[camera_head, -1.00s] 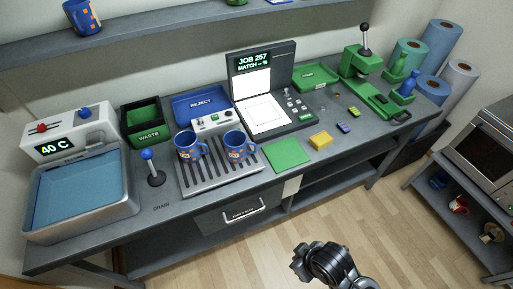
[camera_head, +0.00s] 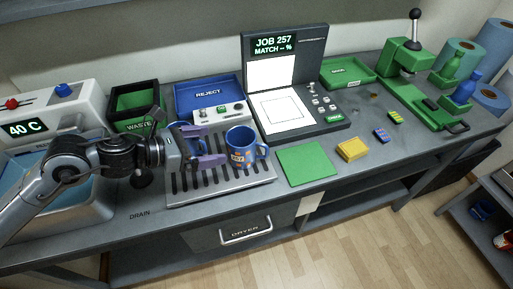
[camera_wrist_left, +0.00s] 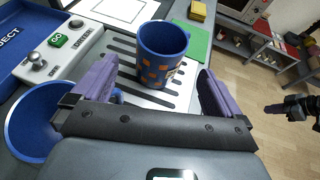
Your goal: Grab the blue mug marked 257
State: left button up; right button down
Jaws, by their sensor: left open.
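A blue mug (camera_head: 241,147) with orange patches stands upright on the right part of the slatted drain tray (camera_head: 255,183). Its mark is too small to read. My left gripper (camera_head: 216,152) is open just left of this mug, its purple fingers pointing at it. In the left wrist view the mug (camera_wrist_left: 160,55) stands ahead, between the lines of the two fingers, not gripped. A second blue mug (camera_head: 186,127) is mostly hidden behind my left gripper; its rim shows in the left wrist view (camera_wrist_left: 38,120). Part of my right arm shows at that view's right edge; its jaws are unclear.
A control box (camera_head: 217,115) stands behind the mugs. The job screen (camera_head: 273,45) reads JOB 257. A green mat (camera_head: 306,165) and yellow block (camera_head: 352,149) lie right of the tray. The blue reject bin (camera_head: 208,93) and green waste bin (camera_head: 135,105) are behind.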

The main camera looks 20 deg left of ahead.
aim_at(227, 142)
pick_arm(q)
jog(key=p+x, duration=0.1)
jog(key=x, duration=0.3)
jog(key=shift+w+d+f+p, duration=0.3)
jog(key=shift+w+d, duration=0.1)
jog(key=shift+d, duration=0.1)
jog(key=shift+w+d+f+p, duration=0.15)
jog(key=shift+w+d+p, duration=0.2)
jog(key=shift+w+p, duration=0.1)
jog(key=p+x, duration=0.1)
jog(key=x, duration=0.2)
jog(key=shift+s+f, duration=0.1)
jog(key=shift+w+d+f, duration=0.3)
jog(key=shift+c, duration=0.2)
jog(key=c, duration=1)
jog(key=shift+c, duration=0.2)
